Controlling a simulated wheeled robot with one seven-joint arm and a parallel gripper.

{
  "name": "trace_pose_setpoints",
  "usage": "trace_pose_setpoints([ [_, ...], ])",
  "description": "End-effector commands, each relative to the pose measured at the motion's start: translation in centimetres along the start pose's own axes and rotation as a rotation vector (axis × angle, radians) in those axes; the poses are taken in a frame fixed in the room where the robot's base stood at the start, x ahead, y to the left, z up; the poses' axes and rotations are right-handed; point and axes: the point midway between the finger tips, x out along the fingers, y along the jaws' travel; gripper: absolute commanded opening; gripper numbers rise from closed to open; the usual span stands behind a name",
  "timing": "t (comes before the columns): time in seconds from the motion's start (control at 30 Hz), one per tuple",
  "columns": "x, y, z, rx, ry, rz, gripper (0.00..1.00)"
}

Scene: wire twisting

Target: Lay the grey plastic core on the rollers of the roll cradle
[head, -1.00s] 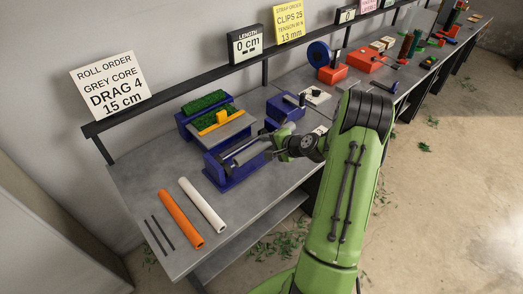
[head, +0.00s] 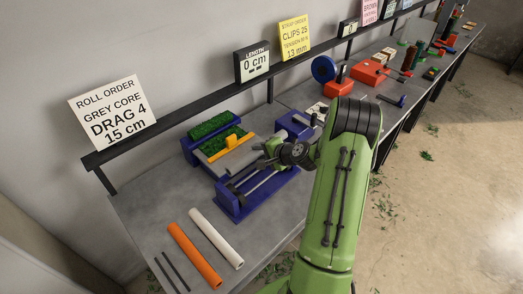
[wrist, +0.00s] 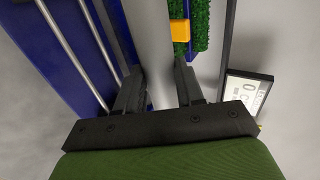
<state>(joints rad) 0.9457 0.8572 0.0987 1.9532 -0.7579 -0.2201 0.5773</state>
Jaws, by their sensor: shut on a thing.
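The grey plastic core (wrist: 152,30) is between the fingers of my gripper (wrist: 160,80) in the wrist view, and the gripper is shut on it. In the head view my gripper (head: 268,158) and the core (head: 240,161) are at the wall side of the roll cradle. The blue roll cradle (head: 236,209) stands on the bench with its metal rollers (head: 263,184) bare. In the wrist view the rollers (wrist: 68,45) run roughly along the core, to its left. The core appears raised; its exact height is unclear.
A white tube (head: 216,238), an orange tube (head: 194,256) and thin dark rods (head: 172,272) lie at the near left. A green-topped blue unit with a yellow block (head: 236,139) stands behind the core. A blue device (head: 297,122) is to the right.

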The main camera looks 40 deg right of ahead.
Motion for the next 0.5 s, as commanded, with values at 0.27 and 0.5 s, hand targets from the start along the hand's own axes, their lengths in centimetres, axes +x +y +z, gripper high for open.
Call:
trace_pose_setpoints([
  [0.27, 2.1, 3.2, 0.0, 0.001, 0.000, -0.003, 0.00],
  [0.5, 3.2, 4.9, 0.0, 0.000, 0.000, -0.003, 0.00],
])
